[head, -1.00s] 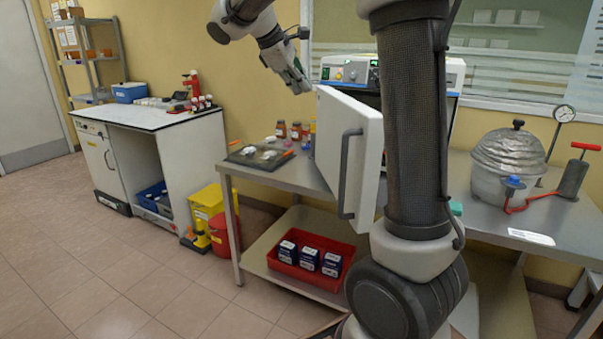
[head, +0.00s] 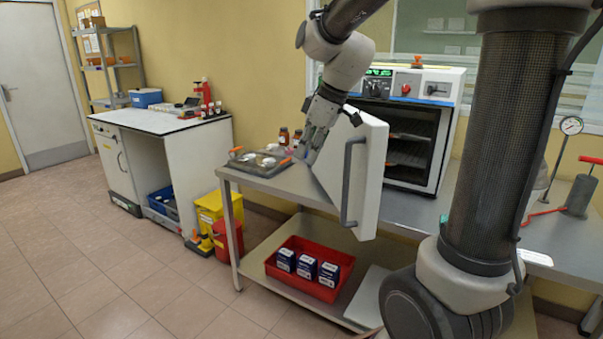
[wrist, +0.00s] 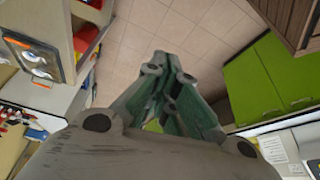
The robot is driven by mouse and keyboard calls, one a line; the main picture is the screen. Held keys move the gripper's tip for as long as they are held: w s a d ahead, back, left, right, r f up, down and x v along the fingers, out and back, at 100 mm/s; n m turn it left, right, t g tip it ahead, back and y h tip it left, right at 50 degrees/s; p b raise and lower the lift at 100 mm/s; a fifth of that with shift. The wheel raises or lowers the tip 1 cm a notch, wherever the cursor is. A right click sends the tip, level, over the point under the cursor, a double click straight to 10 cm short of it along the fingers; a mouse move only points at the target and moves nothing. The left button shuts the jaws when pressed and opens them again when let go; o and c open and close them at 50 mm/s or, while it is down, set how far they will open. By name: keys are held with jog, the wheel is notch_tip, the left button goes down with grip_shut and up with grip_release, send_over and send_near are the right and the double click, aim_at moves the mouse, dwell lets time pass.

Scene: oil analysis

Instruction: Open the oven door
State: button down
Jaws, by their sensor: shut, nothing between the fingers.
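The oven (head: 450,88) stands on the steel table with its front toward me. Its white door (head: 368,190) is swung wide open to the left, with the grey vertical handle (head: 348,185) on its outer face. The oven's inside with its racks (head: 408,150) shows. My gripper (head: 308,158) is shut and empty, at the left edge of the door on the side away from the handle. I cannot tell whether it touches the door. The wrist view shows the closed fingers (wrist: 172,75) with nothing between them; the door is not clear there.
A tray with dishes (head: 262,162) lies at the left end of the steel table, close to my gripper, with brown bottles (head: 284,137) behind it. A red crate of boxes (head: 335,290) sits on the lower shelf. A gauge and pump stand at the right. The floor at left is clear.

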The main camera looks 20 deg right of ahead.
jog(key=w+a+f, duration=0.5)
jog(key=f, duration=0.4)
jog(key=shift+w+a, duration=0.15)
jog(key=shift+a, duration=0.1)
dwell(1.3)
